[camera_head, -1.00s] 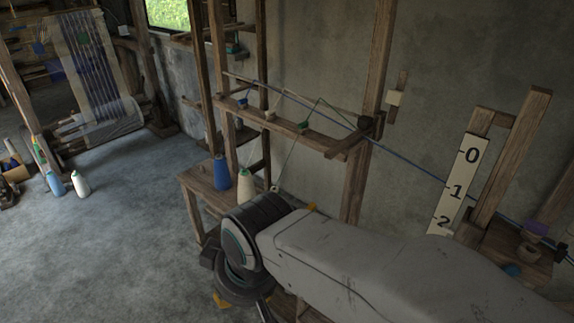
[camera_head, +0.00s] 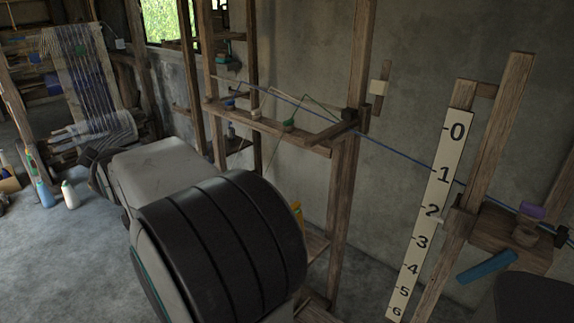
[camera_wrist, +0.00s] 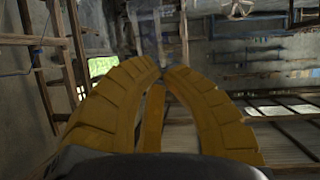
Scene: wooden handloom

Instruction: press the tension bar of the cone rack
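The cone rack (camera_head: 337,205) is a tall wooden frame in the middle of the head view. A horizontal wooden bar (camera_head: 262,123) with several small guides crosses it, and a thin blue thread runs past it. I cannot tell for sure which part is the tension bar. A short teal bar (camera_head: 487,266) juts at a tilt from the wooden stand at right. My arm covers the rack's lower left. My gripper (camera_wrist: 162,73) has yellow curved fingers whose tips meet in the wrist view, with nothing seen between them. It is not clearly visible in the head view.
A white scale board (camera_head: 432,210) numbered from 0 downward stands right of the rack. A wooden shelf (camera_head: 490,230) with a purple-topped item adjoins it. A loom (camera_head: 85,80) and cones (camera_head: 70,194) are at far left. The floor at lower left is clear.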

